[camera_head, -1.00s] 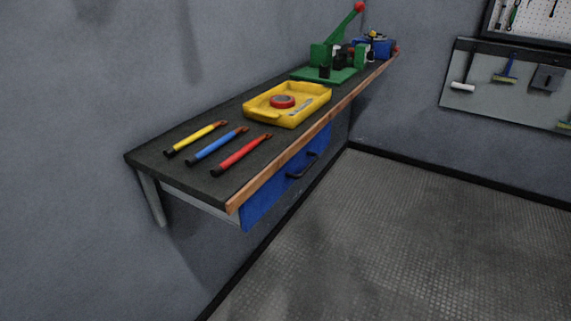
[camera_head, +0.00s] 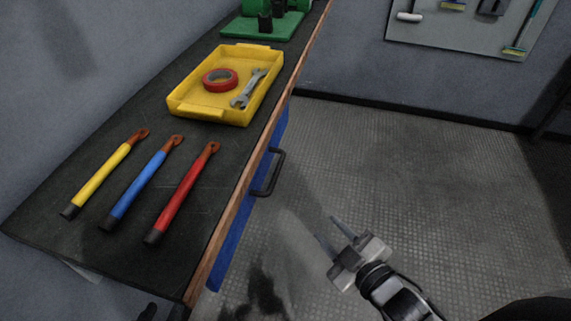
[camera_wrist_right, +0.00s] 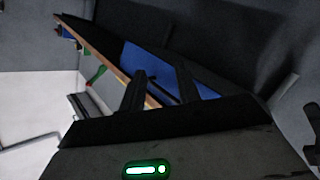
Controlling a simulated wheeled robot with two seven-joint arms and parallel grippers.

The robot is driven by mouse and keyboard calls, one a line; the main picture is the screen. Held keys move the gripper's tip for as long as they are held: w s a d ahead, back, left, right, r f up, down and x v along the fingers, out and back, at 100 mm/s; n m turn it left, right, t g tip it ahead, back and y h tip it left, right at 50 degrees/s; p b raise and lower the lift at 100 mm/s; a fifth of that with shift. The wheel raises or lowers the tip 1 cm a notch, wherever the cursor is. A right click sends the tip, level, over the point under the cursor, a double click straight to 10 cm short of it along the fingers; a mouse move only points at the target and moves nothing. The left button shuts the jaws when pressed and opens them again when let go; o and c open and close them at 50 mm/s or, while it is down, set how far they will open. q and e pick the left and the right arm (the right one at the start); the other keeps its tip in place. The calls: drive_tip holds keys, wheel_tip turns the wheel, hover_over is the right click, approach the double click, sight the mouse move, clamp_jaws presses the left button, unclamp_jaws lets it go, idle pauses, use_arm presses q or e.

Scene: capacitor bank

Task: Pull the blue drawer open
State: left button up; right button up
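The blue drawer (camera_head: 232,240) sits under the workbench's wooden front edge and looks closed. Its black bar handle (camera_head: 279,170) stands out from the front. My right gripper (camera_head: 327,228) is open and empty, to the right of and nearer than the handle, apart from it, over the floor. In the right wrist view its two dark fingers (camera_wrist_right: 160,74) are spread, with the blue drawer front (camera_wrist_right: 146,62) beyond them; the handle is hard to make out there. Dark tips at the bottom edge in the head view look like my left gripper (camera_head: 162,310), mostly cut off; its opening is unclear.
On the dark benchtop (camera_head: 120,240) lie yellow (camera_head: 100,178), blue (camera_head: 142,188) and red (camera_head: 183,195) handled tools. A yellow tray (camera_head: 190,104) holds red tape (camera_head: 220,80) and a wrench (camera_head: 248,90). A green press (camera_head: 275,25) stands behind. Floor (camera_head: 420,170) right of the bench is clear.

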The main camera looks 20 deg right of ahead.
wheel_tip(320, 180, up, 5)
drive_tip(key=s+d+n+t+y+p, duration=0.1)
drive_tip(key=d+n+y, duration=0.1)
drive_tip(key=n+y, duration=0.95)
drive_tip(key=w+a+r+n+h+p, duration=0.2)
drive_tip(key=w+a, duration=0.6)
drive_tip(key=w, duration=0.4)
drive_tip(key=shift+w+a+n+h, duration=0.15)
drive_tip(key=shift+a+n+h, duration=0.2)
drive_tip(key=shift+n+h, duration=0.35)
clamp_jaws()
